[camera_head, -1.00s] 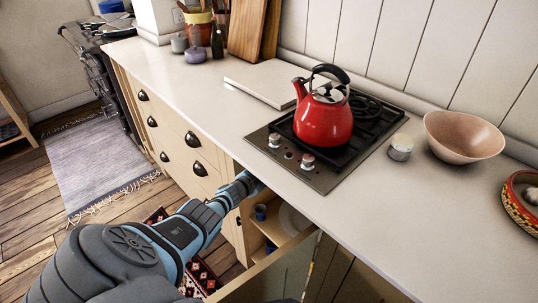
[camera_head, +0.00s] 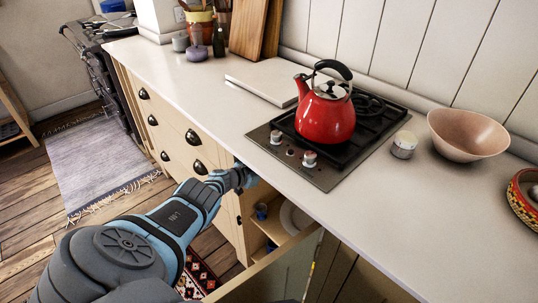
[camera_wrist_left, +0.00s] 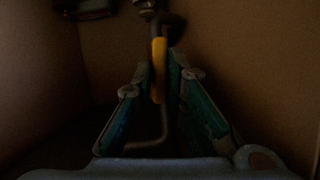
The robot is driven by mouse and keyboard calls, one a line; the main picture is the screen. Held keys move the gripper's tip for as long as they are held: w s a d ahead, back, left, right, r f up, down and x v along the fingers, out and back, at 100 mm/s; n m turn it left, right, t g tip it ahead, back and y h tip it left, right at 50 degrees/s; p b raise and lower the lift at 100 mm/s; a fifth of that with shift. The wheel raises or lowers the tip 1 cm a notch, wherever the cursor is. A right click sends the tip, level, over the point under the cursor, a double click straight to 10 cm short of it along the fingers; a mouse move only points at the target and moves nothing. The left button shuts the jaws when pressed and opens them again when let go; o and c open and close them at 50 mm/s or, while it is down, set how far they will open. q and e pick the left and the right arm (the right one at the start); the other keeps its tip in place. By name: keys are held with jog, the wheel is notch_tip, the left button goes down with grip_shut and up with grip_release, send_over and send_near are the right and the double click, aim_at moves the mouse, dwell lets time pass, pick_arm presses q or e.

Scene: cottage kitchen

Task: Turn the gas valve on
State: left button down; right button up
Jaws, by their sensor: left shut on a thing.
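The gas valve's yellow handle (camera_wrist_left: 158,52) stands about upright in the dark left wrist view, in front of a thin metal pipe (camera_wrist_left: 164,120). My left gripper (camera_wrist_left: 160,76) is shut on the handle, one teal finger on each side. In the head view my left arm reaches into the open cupboard (camera_head: 268,228) under the counter. The gripper and valve are hidden there by the counter. My right gripper is in neither view.
The gas hob (camera_head: 318,172) is set in the counter (camera_head: 225,110) above the cupboard, with a red kettle (camera_head: 325,120) on it. An open cupboard door (camera_head: 285,268) stands right of my arm. Plates (camera_head: 294,218) sit inside.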

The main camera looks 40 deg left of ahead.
pick_arm(q)
jog(key=c, duration=1.6)
grip_release()
